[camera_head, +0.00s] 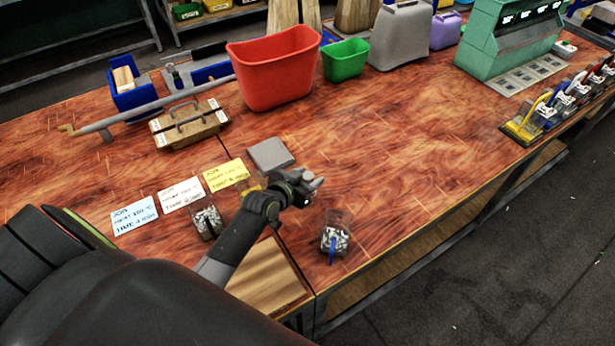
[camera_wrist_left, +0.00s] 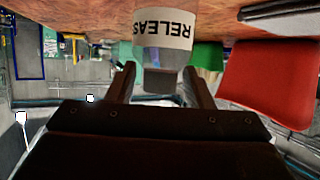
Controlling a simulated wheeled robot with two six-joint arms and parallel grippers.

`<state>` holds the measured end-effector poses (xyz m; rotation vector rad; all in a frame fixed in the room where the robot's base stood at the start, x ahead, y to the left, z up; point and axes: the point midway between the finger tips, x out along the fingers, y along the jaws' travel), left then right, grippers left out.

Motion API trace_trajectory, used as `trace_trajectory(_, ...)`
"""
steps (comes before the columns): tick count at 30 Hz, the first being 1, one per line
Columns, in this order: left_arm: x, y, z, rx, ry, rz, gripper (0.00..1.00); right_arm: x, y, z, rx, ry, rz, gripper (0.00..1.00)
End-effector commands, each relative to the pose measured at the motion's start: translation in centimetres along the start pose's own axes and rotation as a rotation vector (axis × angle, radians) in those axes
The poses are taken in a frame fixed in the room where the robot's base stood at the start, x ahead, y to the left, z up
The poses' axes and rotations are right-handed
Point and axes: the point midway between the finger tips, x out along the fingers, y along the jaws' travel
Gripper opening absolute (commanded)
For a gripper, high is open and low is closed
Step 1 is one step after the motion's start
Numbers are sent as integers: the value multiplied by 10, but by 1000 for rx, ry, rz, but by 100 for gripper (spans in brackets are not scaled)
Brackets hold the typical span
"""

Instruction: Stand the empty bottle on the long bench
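In the left wrist view, which is upside down, a clear greyish bottle (camera_wrist_left: 163,32) with a white label reading "RELEAS" is between the fingertips of my left gripper (camera_wrist_left: 159,76). Its dark cap end (camera_wrist_left: 162,80) points toward my gripper. In the head view my left gripper (camera_head: 308,188) is low over the long bench (camera_head: 400,150) and mostly hides the bottle. My right gripper is not in view.
A grey square plate (camera_head: 270,153) lies behind. A red bin (camera_head: 274,68) and green bin (camera_head: 345,60) stand farther back.

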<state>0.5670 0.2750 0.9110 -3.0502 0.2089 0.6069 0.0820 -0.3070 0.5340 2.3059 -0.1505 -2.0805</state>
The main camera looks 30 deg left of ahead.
Motion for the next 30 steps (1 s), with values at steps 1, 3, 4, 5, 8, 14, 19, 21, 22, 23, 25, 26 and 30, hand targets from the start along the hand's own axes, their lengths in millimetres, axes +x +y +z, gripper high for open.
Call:
trace_trajectory(1,0,0,0,0,0,0,48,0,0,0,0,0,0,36)
trace_trajectory(3,0,0,0,0,0,0,48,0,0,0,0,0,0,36)
trace_trajectory(4,0,0,0,0,0,0,48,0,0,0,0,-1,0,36)
trace_trajectory(5,0,0,0,0,0,0,48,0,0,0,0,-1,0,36)
trace_trajectory(8,0,0,-1,0,0,0,48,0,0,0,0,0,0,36)
trace_trajectory(14,-10,-1,-1,0,-1,-1,48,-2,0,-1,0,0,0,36)
trace_trajectory(19,-36,-1,-1,1,-1,-1,48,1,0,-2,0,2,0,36)
trace_trajectory(21,-49,-1,-1,2,-1,-1,48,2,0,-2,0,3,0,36)
trace_trajectory(22,-54,0,-1,2,0,-1,48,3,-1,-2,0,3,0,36)
trace_trajectory(23,-60,0,-1,1,-1,-1,48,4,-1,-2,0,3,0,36)
trace_trajectory(25,-72,-1,-1,2,0,-1,48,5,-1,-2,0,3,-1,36)
trace_trajectory(26,-77,-1,-1,2,-1,-1,48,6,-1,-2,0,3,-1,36)
trace_trajectory(30,-99,0,-1,2,-1,0,48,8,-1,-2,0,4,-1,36)
